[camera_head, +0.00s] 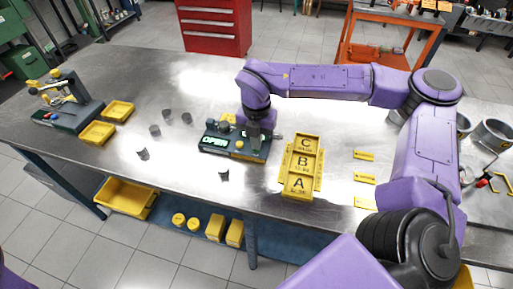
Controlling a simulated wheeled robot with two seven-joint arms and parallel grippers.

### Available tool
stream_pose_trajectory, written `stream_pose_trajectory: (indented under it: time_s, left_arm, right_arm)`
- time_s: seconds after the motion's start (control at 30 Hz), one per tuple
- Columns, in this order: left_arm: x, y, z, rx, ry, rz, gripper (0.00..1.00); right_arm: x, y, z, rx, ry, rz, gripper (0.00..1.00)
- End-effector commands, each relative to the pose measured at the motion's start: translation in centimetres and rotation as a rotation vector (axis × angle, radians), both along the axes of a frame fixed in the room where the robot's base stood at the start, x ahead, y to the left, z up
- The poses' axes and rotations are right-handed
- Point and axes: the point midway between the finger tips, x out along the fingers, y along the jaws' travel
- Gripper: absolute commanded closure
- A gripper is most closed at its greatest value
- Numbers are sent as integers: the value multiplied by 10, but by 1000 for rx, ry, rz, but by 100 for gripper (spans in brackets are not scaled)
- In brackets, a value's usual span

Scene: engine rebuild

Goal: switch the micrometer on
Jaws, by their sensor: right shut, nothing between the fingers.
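A dark green bench instrument (216,150) stands mid-bench with a lit display reading "OPEN" and yellow parts on it; I take it to be the micrometer, though no label confirms this. My right gripper (254,142) points down over the right part of this instrument, shut and empty. The gripper hides part of its top, and I cannot tell whether the fingertips touch it. A second dark green instrument (75,118) with a raised frame and red and blue buttons stands at the left end of the bench. My left gripper is out of view.
Several small dark cylinders (155,131) stand left of the middle instrument, and one is near the front edge. A yellow A-B-C tray (300,184) lies to its right, with yellow labels (364,178) beyond. Yellow trays (98,133) sit by the left instrument. Metal rings (492,134) stand far right.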

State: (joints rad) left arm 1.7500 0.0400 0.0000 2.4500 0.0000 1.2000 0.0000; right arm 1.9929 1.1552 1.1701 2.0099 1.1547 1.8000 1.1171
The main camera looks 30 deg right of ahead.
Motion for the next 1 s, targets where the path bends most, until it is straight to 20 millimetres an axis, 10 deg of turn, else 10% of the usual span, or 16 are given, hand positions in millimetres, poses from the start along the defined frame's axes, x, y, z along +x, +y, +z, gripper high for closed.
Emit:
stream_pose_trajectory:
  time_s: [0.37, 1.0]
  left_arm:
    - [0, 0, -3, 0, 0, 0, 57]
    - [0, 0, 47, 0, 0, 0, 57]
  right_arm:
    - [-2, 1, -8, -1, 7, 2, 100]
    - [0, 0, 54, 0, 1, 0, 100]
